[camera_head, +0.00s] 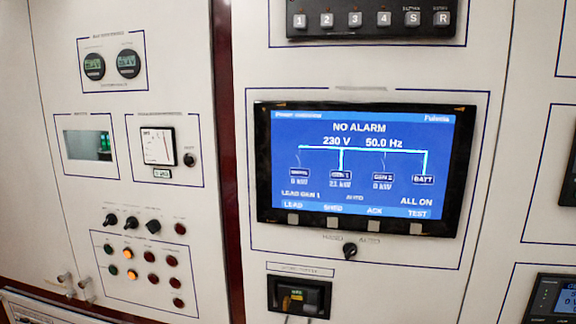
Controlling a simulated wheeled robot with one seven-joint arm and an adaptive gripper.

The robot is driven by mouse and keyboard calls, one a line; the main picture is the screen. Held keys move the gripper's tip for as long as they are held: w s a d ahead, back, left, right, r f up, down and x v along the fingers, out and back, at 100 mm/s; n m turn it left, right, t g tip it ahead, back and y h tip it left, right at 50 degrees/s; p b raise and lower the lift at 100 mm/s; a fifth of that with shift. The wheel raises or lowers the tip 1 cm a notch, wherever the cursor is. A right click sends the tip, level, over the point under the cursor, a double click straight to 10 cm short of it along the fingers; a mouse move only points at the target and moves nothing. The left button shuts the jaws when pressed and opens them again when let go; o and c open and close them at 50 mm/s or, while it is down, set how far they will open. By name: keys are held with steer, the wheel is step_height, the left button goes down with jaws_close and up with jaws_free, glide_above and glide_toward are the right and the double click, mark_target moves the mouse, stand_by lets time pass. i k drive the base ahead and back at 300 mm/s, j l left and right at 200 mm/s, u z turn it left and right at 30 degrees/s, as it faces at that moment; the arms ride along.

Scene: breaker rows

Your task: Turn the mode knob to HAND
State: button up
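The mode knob (350,253) is a small black rotary knob below the blue screen, in the middle of the right-hand panel. Small blurred lettering above it appears to read HAND on its left and AUTO on its right. The knob is too small to tell surely which way it points. The screen (362,165) above it shows NO ALARM, 230 V, 50.0 Hz, and a small word AUTO near its lower middle. My gripper is not in view, and nothing covers the knob.
A dark module (299,296) sits below and left of the knob. Screen buttons (334,221) line the bezel above it. The left panel has black knobs (131,222), lamps (128,253) and metal handles (85,290). The panel face right of the knob is bare.

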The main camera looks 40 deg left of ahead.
mark_target(350, 250)
steer(key=u, duration=1.35)
